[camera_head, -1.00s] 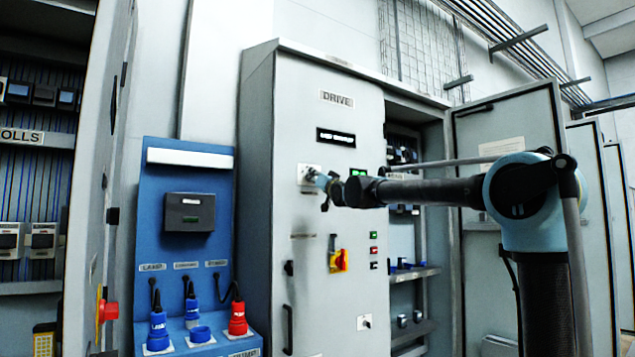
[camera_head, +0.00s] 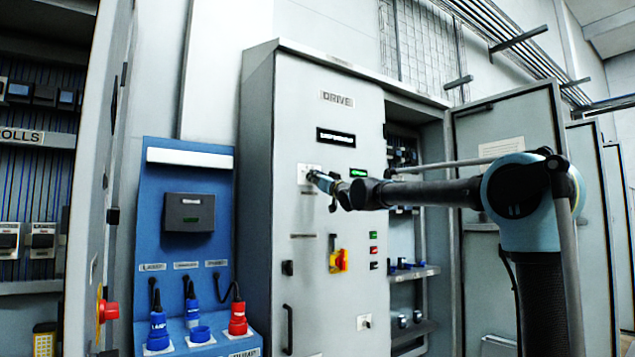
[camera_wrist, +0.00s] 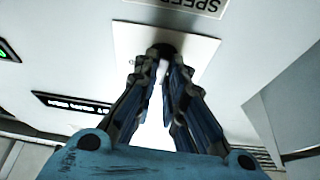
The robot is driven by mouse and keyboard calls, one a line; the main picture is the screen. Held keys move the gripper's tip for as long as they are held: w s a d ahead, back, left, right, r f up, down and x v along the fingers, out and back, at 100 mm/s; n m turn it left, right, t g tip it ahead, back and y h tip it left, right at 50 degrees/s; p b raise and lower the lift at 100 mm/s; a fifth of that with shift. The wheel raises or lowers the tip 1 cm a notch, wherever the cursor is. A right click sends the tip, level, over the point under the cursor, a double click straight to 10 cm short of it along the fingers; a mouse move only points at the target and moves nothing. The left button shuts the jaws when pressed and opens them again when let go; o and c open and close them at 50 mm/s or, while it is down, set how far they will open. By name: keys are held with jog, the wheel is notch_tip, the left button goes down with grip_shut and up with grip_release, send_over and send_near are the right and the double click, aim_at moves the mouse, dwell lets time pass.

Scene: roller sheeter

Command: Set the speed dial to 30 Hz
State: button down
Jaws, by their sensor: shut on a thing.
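The speed dial (camera_wrist: 162,50) is a dark round knob on a white square plate (camera_wrist: 200,50) on the drive cabinet door. In the wrist view the fingers of my gripper (camera_wrist: 163,68) close on the knob from both sides. The fingers hide most of the knob, and its pointer and scale cannot be read. A label starting "SPEE" (camera_wrist: 190,4) sits beside the plate. In the head view my gripper (camera_head: 316,178) is at the plate (camera_head: 306,170). A black display (camera_head: 336,138) above it has lit text too small to read.
An open cabinet door (camera_head: 505,130) stands behind my arm.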

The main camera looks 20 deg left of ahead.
jog(key=shift+w+d+n+g+y, duration=0.1)
jog(key=shift+n+g+y, duration=0.55)
jog(key=shift+n, duration=1)
jog(key=shift+w+n+g+y, duration=0.1)
jog(key=shift+n+g+y, duration=0.25)
jog(key=shift+n+g, duration=0.9)
jog(key=shift+n+t, duration=0.3)
jog(key=shift+n, duration=0.3)
jog(key=c, duration=1.7)
grip_release()
jog(key=shift+o, duration=0.2)
jog(key=shift+s, duration=0.1)
jog(key=v, duration=1.2)
jog(key=shift+f, duration=0.2)
